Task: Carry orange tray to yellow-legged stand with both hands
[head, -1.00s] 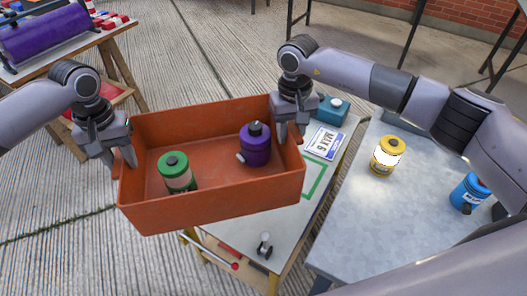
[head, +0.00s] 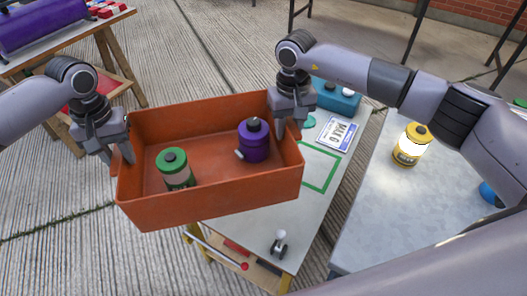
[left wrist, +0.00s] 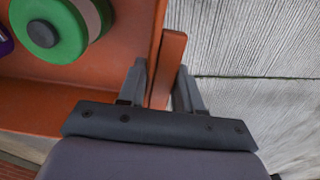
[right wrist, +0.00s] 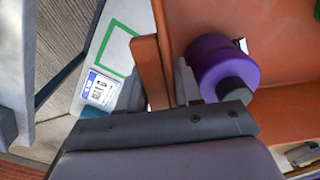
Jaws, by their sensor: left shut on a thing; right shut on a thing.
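The orange tray (head: 215,208) is held in the air between my two grippers, roughly level. A green canister (head: 174,170) stands in its left part and a purple canister (head: 253,140) in its right part. My left gripper (head: 122,150) is shut on the tray's left wall, seen between the fingers in the left wrist view (left wrist: 160,88). My right gripper (head: 291,125) is shut on the right wall, as the right wrist view (right wrist: 160,90) shows. A stand with a pale top (head: 262,225) and yellow legs is below and right of the tray, partly hidden by it.
The stand's top carries a green outline (head: 320,172), a label card (head: 337,135) and a teal box (head: 335,97). A grey table (head: 375,215) with a yellow canister (head: 411,145) is at right. A wooden bench (head: 90,40) with a purple roller is upper left.

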